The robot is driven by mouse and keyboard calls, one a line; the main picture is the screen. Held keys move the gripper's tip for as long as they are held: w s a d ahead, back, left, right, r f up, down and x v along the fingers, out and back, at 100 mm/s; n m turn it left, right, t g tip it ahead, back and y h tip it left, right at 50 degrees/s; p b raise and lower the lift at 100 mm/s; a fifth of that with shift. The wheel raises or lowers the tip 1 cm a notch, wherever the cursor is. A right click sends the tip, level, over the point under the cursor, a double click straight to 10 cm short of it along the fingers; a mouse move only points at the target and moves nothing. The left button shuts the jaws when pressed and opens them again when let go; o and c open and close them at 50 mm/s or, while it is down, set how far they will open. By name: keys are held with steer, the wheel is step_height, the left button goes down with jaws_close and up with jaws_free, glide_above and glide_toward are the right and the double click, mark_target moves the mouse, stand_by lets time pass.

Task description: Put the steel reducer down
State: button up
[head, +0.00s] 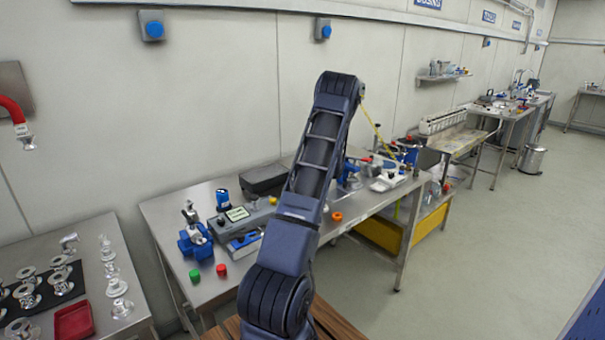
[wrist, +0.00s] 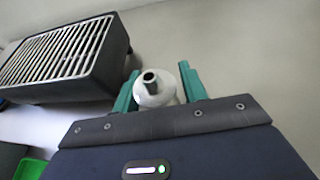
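The steel reducer (wrist: 155,92) shows in the wrist view as a pale, rounded piece with a narrow, dark-mouthed neck pointing up. My gripper (wrist: 158,70) has its green fingers on either side of the reducer and appears shut on it. The lower part of the reducer is hidden behind the gripper body, and I cannot tell whether it touches a surface. In the head view my arm reaches over the steel workbench (head: 178,222) and hides the gripper and the reducer.
A dark box with a slatted metal top (wrist: 66,60) stands left of the gripper in the wrist view. The pale area to the right is clear. On the workbench are a blue vise (head: 195,242), red cap (head: 221,270) and green cap (head: 195,275). A side table (head: 40,246) holds several steel fittings.

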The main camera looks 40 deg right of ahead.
steer(key=shift+r, duration=0.1)
